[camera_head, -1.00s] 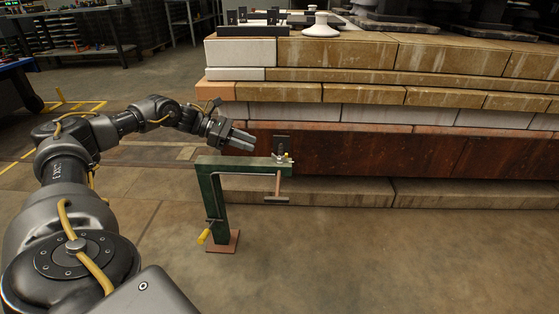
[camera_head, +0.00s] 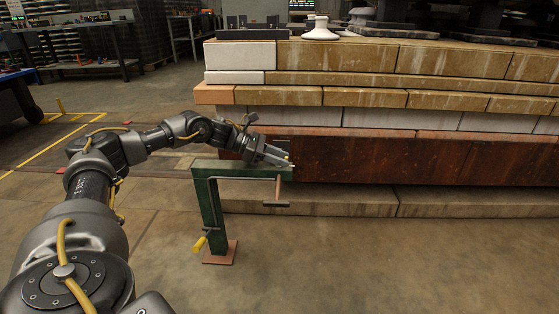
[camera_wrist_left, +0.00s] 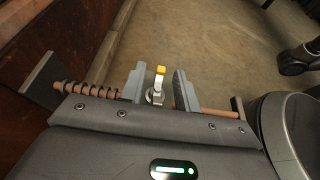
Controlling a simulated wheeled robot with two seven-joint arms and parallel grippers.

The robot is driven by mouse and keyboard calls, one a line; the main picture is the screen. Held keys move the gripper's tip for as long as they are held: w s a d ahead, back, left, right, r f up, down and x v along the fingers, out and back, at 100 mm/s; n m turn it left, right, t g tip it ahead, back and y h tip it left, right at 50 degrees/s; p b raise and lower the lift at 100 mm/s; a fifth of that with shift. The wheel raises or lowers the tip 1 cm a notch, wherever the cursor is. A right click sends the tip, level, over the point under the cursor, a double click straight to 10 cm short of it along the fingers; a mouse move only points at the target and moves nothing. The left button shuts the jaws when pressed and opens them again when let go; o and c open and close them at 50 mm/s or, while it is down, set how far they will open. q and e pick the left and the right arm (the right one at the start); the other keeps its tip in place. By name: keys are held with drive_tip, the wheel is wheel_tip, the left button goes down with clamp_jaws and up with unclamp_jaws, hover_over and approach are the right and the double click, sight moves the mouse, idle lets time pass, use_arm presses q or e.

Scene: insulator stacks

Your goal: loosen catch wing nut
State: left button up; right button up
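The wing nut (camera_wrist_left: 157,92) is a small silver piece with a yellow tip, seen in the left wrist view. My left gripper (camera_wrist_left: 160,88) is open, with one grey finger on each side of the nut and a narrow gap showing beside it. In the head view my left gripper (camera_head: 277,157) is over the right end of the green frame's (camera_head: 225,171) top bar. A copper rod with a dark spring (camera_wrist_left: 88,91) shows left of the fingers. My right gripper is not in view.
The rust-red wall (camera_head: 360,160) of the stacked base stands close behind the gripper, with a stone ledge (camera_head: 340,199) below. A copper T-handle (camera_head: 277,192) hangs under the bar and a yellow-handled lever (camera_head: 200,242) sits low on the post. Floor in front is clear.

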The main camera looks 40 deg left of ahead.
use_arm(q)
clamp_jaws()
